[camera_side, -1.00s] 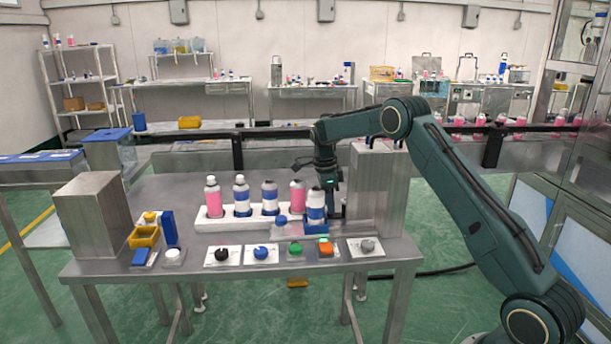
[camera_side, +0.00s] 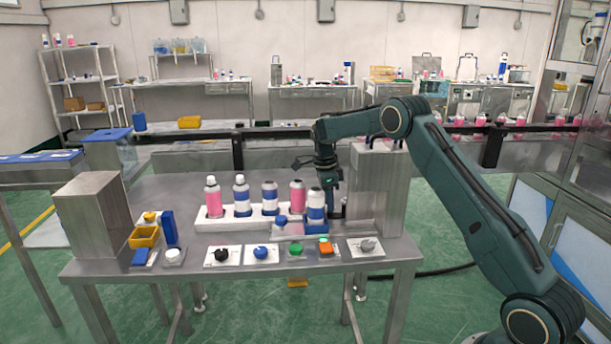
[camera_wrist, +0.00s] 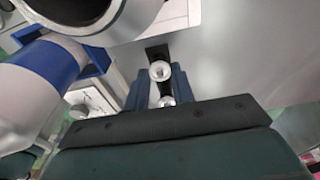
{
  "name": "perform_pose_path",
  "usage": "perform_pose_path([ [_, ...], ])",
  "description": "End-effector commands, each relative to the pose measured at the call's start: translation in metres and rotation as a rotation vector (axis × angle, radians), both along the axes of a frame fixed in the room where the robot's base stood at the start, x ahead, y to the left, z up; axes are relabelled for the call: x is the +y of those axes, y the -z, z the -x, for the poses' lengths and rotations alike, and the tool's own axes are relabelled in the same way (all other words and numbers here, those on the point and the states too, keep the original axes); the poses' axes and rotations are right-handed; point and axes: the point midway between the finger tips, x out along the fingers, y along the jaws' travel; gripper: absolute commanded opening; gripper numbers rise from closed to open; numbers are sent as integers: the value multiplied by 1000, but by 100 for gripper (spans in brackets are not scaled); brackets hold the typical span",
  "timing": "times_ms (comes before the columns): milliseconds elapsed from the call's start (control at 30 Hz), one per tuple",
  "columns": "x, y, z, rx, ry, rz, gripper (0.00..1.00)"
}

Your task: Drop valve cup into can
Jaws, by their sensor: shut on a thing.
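My gripper (camera_wrist: 160,88) shows in the wrist view with two blue fingers shut on a small pale round piece, the valve cup (camera_wrist: 160,71). In the side view my gripper (camera_side: 331,190) points down just behind and right of a white can with blue bands (camera_side: 316,205). The held piece is too small to make out there. In the wrist view a large metal rim with a dark opening (camera_wrist: 75,8) is cut off at the top left, apart from the valve cup. A white and blue body (camera_wrist: 30,85) fills the left. I cannot tell whether both belong to one can.
Several other cans, pink (camera_side: 213,197) and blue-white (camera_side: 241,195), stand in a white rack left of my gripper. Small fixtures with coloured knobs (camera_side: 261,253) line the table's front. A tall metal block (camera_side: 378,185) stands close on the right.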

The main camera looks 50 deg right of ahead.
Motion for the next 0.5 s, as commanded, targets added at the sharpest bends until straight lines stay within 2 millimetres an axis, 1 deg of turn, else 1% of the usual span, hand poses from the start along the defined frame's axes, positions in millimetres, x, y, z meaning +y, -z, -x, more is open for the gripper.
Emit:
perform_pose_path([
  [500, 0, -23, 0, -1, 0, 0, 15],
])
